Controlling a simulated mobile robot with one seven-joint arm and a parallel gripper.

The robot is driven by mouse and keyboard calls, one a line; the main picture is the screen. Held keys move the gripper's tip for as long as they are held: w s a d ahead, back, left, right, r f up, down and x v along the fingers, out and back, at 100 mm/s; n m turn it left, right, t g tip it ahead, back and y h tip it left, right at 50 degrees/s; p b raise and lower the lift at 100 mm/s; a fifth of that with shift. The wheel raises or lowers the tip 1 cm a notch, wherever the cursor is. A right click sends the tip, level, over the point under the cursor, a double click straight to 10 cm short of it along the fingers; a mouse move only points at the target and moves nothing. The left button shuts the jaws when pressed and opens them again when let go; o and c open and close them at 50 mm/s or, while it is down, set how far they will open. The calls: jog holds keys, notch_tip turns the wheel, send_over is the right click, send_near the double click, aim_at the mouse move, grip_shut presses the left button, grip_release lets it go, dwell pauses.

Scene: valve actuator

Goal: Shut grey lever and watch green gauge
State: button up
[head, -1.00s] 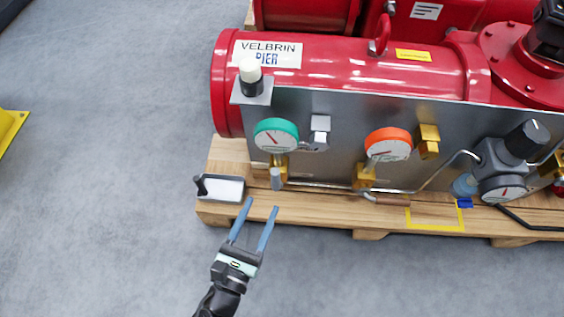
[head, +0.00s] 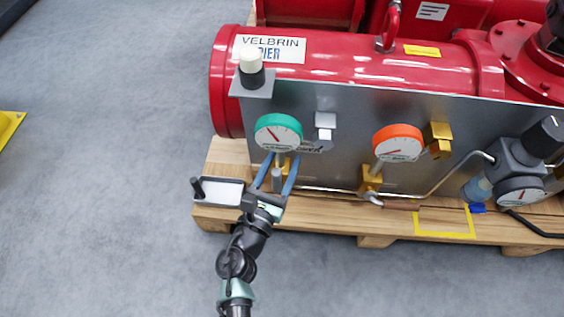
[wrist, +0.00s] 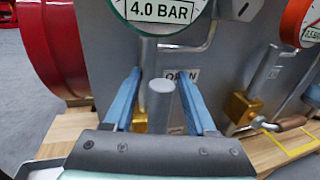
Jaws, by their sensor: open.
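The grey lever (head: 277,178) sticks out from a brass valve below the green gauge. In the wrist view the lever (wrist: 160,100) stands between the two blue fingers of my gripper (wrist: 161,85). My gripper (head: 275,165) is open around the lever, with a gap showing on each side in the wrist view. The green gauge (head: 279,132) has a white dial and a red needle. Its lower part (wrist: 158,12) shows in the wrist view and reads "4.0 BAR". A label (wrist: 181,76) behind the lever is partly hidden by a finger and seems to read "OPEN".
An orange gauge (head: 398,143) with its own brass valve (head: 370,180) stands to the right on the grey panel (head: 340,110). A small tray (head: 222,192) with a dark post is left of my gripper. Thin pipes run along the panel bottom above the wooden pallet (head: 330,207).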

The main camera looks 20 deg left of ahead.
grip_shut()
dwell(1.4)
